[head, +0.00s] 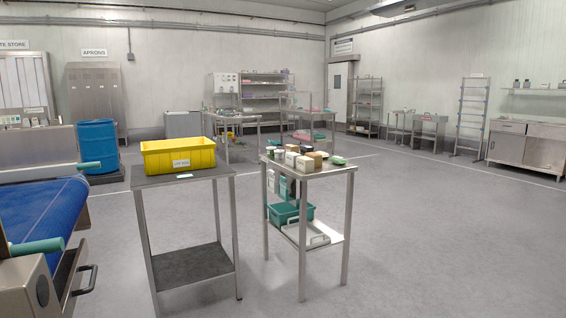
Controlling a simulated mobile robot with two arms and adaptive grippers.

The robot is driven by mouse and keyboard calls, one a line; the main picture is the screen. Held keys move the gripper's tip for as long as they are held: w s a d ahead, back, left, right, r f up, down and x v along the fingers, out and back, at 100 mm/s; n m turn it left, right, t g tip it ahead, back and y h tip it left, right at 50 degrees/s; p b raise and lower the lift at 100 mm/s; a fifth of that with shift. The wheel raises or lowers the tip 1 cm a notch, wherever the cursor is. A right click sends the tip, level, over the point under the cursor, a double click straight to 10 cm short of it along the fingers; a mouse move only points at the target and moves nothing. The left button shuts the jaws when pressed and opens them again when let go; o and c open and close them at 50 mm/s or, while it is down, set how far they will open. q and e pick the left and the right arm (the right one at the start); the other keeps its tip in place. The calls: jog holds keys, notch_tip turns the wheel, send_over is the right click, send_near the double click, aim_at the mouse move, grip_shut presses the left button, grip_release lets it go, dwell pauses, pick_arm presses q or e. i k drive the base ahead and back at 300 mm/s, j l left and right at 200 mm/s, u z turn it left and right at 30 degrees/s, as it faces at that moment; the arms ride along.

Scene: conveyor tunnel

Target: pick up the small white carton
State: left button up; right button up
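Several small boxes stand close together on the top of a steel table (340,171) in the middle of the view. One of them is a small white carton (291,158) near the middle of the group. A pale box (305,163) stands just in front of it, and a tan box (315,157) is to its right. The boxes are small and partly hide one another, so I cannot read any labels. Neither of my grippers is in view.
A dark-topped table (210,173) with a yellow bin (178,156) stands left of the cartons. A teal crate (291,212) is on the lower shelf. A blue conveyor belt (45,210) is at the near left. The floor (440,245) on the right is clear.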

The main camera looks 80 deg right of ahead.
aim_at(291, 161)
jog(key=z, duration=1.95)
jog(key=i+l+z, duration=0.2)
jog(key=i+z, duration=0.2)
jog(key=i, duration=0.35)
jog(key=i+z, duration=0.45)
jog(key=i, duration=0.25)
